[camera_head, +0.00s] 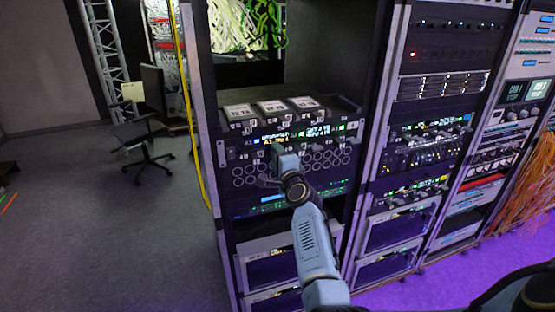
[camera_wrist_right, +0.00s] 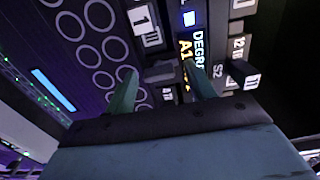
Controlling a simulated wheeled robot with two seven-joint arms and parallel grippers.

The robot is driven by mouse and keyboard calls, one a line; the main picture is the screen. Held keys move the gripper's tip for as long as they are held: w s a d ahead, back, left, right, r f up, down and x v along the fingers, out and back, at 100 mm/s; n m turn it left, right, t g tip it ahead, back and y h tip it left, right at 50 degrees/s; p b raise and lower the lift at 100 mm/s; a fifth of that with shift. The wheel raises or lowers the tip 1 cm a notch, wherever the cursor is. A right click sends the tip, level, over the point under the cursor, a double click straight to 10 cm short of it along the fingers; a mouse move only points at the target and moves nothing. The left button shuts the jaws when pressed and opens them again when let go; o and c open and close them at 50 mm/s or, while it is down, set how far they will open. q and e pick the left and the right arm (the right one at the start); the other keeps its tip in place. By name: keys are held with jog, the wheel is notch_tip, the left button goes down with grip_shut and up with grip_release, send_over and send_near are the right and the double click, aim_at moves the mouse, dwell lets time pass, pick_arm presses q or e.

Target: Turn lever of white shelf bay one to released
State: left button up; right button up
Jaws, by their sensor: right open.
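My right gripper (camera_head: 283,150) reaches to the front of the rack, just below a shelf with three pale labelled modules (camera_head: 272,107). In the right wrist view its two fingers (camera_wrist_right: 160,82) are apart, with nothing clearly held between them. Near the fingers are small numbered tabs, one marked 1 (camera_wrist_right: 147,25), and a lit display (camera_wrist_right: 186,48) with yellow lettering. I cannot tell which part is the lever of white shelf bay one, nor its position. The gripper and wrist hide part of the panel in the head view. My left gripper is not in view.
The rack panel (camera_head: 245,176) has rows of round ports around my wrist. More equipment racks (camera_head: 440,85) stand to the right, with orange cables (camera_head: 538,185) at the far right. An office chair (camera_head: 148,140) stands at left; the floor (camera_head: 100,235) there is mostly clear.

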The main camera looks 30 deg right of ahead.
jog(key=v, duration=1.3)
jog(key=shift+s, duration=0.2)
jog(key=shift+a, duration=0.1)
jog(key=s+a+f+n+g+y+b, duration=0.1)
jog(key=a+f+n+g+y+b, duration=0.2)
jog(key=f, duration=0.9)
jog(key=a+f+n+g+b, duration=0.1)
jog(key=a+f+n, duration=0.35)
jog(key=f, duration=0.75)
jog(key=s+a+f+n+g+y+b, duration=0.1)
jog(key=s+a+f+n+g, duration=0.2)
jog(key=f, duration=0.5)
jog(key=s+a+f+n+g+y+b, duration=0.1)
jog(key=s+a+f, duration=0.1)
jog(key=s+f, duration=0.55)
jog(key=s+a+f+n+g+b, duration=0.25)
jog(key=s+f+n+g, duration=0.3)
jog(key=s+f, duration=1.15)
jog(key=s+d+f+n+g+b, duration=0.1)
jog(key=s+f+n, duration=0.2)
jog(key=s, duration=0.6)
jog(key=s+d+f+n+g+h+b, duration=0.1)
jog(key=s+d+f+n+g+b, duration=0.1)
jog(key=s+f, duration=0.4)
jog(key=s+n, duration=0.1)
jog(key=s, duration=0.3)
jog(key=shift+s+d+f, duration=0.15)
jog(key=shift+s+d, duration=0.05)
jog(key=shift+s, duration=0.05)
